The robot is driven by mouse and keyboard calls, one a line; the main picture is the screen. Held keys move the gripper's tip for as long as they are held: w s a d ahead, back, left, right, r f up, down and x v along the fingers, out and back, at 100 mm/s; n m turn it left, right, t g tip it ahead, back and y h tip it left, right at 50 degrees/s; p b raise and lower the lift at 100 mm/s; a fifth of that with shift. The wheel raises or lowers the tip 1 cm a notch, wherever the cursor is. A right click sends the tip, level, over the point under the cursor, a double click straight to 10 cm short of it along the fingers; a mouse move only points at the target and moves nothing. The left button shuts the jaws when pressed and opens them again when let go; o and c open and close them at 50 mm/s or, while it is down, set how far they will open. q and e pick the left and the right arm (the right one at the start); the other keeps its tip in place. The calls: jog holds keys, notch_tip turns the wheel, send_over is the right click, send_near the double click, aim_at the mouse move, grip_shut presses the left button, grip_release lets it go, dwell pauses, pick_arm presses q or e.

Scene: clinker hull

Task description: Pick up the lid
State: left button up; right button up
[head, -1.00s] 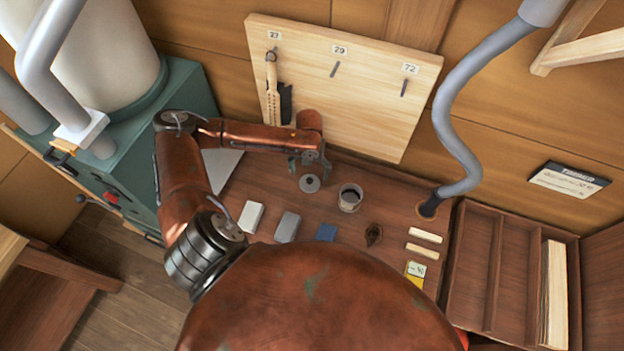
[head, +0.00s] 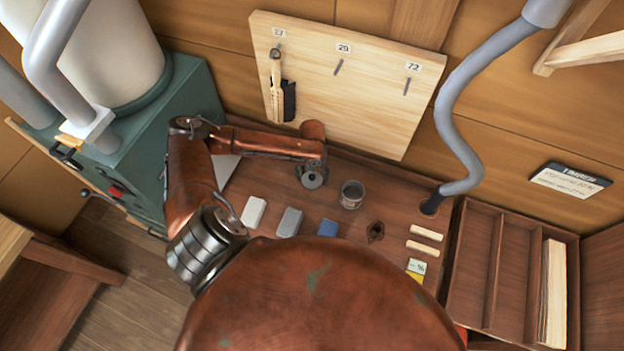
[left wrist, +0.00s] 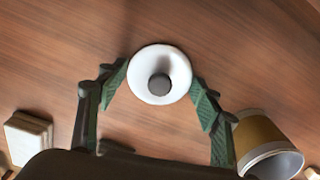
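The lid (left wrist: 146,80) is a pale round disc with a dark grey knob, lying on the wooden bench top. In the head view the lid (head: 312,179) shows at the end of my left arm, partly covered by the gripper. My left gripper (left wrist: 160,77) is open, with its green-padded fingertips on either side of the lid, very close to its rim. I cannot tell whether they touch it. In the head view the left gripper (head: 314,168) is small and seen from above. My right gripper is not in view.
An open tin (head: 352,195) stands just right of the lid, close to my right-hand finger in the wrist view. Pale (head: 254,211), grey (head: 289,222) and blue (head: 328,229) blocks lie nearer. A pegboard (head: 345,85) stands behind; a grey hose (head: 455,110) comes down at right.

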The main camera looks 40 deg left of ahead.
pick_arm(q)
jog(key=c, duration=0.6)
jog(key=shift+o, duration=0.2)
jog(key=shift+r, duration=0.1)
